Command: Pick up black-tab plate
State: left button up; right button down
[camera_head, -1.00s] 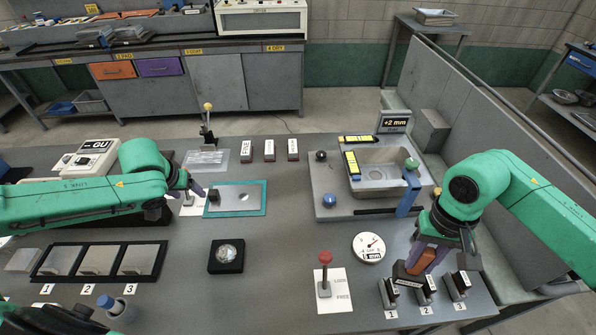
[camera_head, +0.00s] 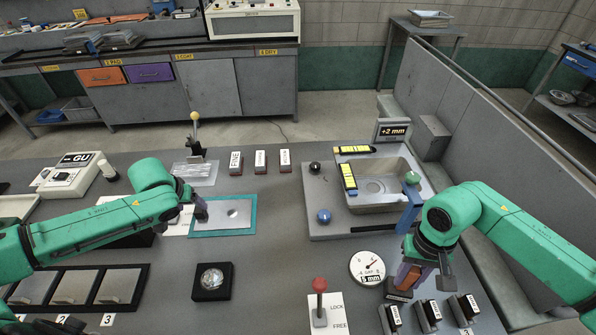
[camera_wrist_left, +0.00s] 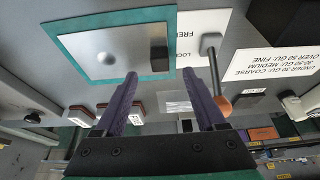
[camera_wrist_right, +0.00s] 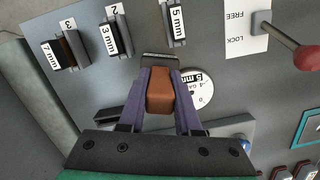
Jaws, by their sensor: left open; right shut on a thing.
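In the left wrist view the plate (camera_wrist_left: 105,50) carries an upright black tab (camera_wrist_left: 158,60). My left gripper (camera_wrist_left: 160,78) is open, with the tab showing between its fingertips; I cannot tell whether it touches. In the head view that gripper (camera_head: 197,207) partly hides the tab. My right gripper (camera_head: 405,278) is shut on a brown-handled block (camera_wrist_right: 161,92) with a dark base, beside the dial.
A round dial gauge (camera_head: 367,268) and numbered blocks (camera_head: 428,315) stand near my right gripper. A red-knobbed lever (camera_head: 319,303), a black square holder (camera_head: 212,282) and the sink (camera_head: 375,185) are nearby. Bare table lies between the mat and lever.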

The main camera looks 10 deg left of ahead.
aim_at(198, 210)
pick_arm(q)
jog(key=shift+w+f, duration=0.1)
jog(key=shift+f, duration=0.5)
jog(key=x, duration=0.2)
jog(key=p+x, duration=0.1)
jog(key=x, duration=0.2)
jog(key=shift+w, duration=0.3)
jog(key=shift+s+r, duration=0.2)
jog(key=c, duration=1)
jog(key=shift+w, duration=0.1)
grip_shut()
